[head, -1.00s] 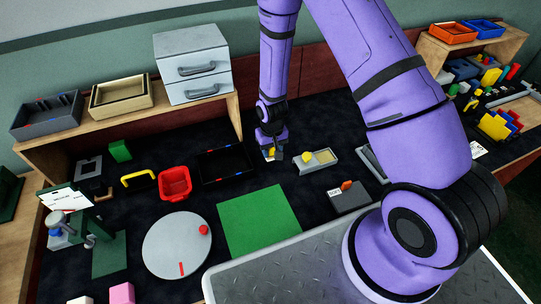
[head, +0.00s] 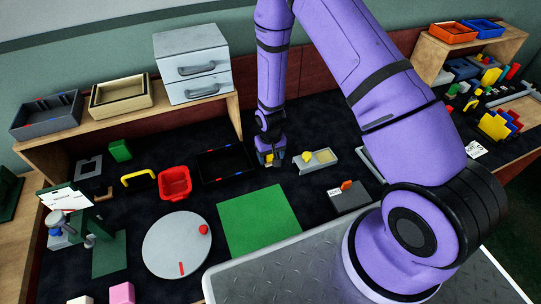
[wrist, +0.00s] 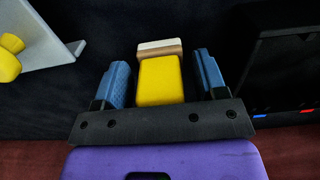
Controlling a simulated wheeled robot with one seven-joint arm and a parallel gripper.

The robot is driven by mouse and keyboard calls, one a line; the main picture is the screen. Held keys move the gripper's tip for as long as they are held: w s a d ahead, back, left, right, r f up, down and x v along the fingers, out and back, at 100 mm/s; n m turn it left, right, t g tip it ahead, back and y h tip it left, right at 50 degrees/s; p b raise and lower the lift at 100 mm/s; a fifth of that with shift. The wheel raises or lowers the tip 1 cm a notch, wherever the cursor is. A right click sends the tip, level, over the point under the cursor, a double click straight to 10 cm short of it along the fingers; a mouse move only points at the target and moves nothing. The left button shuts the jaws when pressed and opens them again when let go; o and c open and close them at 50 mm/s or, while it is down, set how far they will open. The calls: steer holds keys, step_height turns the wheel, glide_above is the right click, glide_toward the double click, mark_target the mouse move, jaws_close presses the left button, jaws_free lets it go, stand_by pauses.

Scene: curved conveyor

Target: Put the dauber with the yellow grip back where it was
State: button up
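The dauber with the yellow grip (wrist: 160,80) lies between the two blue fingers of my gripper (wrist: 162,80) in the wrist view. It has a wooden band and a white pad at its far end. A dark gap shows on each side of the grip, so the fingers are open around it and apart from it. In the head view my gripper (head: 269,160) is low over the dark mat, and the dauber is mostly hidden, with only a bit of yellow showing.
A grey tray (head: 325,166) with a yellow knob (head: 307,156) stands just right of my gripper. A black tray (head: 213,178) is to its left. A green mat (head: 258,220) lies in front. A red bin (head: 175,183) and a grey turntable (head: 178,248) are further left.

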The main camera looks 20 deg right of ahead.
steer(key=shift+r, duration=0.1)
step_height(320, 180, up, 12)
steer(key=shift+r, duration=0.15)
stand_by(0.5)
steer(key=s+d+r+t, duration=0.1)
steer(key=s+d+r, duration=0.15)
steer(key=r, duration=1.05)
steer(key=s+d+r+t, duration=0.15)
steer(key=s+r, duration=0.25)
steer(key=r, duration=1)
steer(key=s+d+r+t, duration=0.1)
steer(key=s+r, duration=0.5)
steer(key=s, duration=0.4)
steer(key=s+d+r+t, duration=0.1)
steer(key=s+d+r, duration=0.1)
steer(key=s+r, duration=0.5)
steer(key=s, duration=0.3)
steer(key=shift+r+t, duration=0.3)
steer(key=shift+t, duration=0.05)
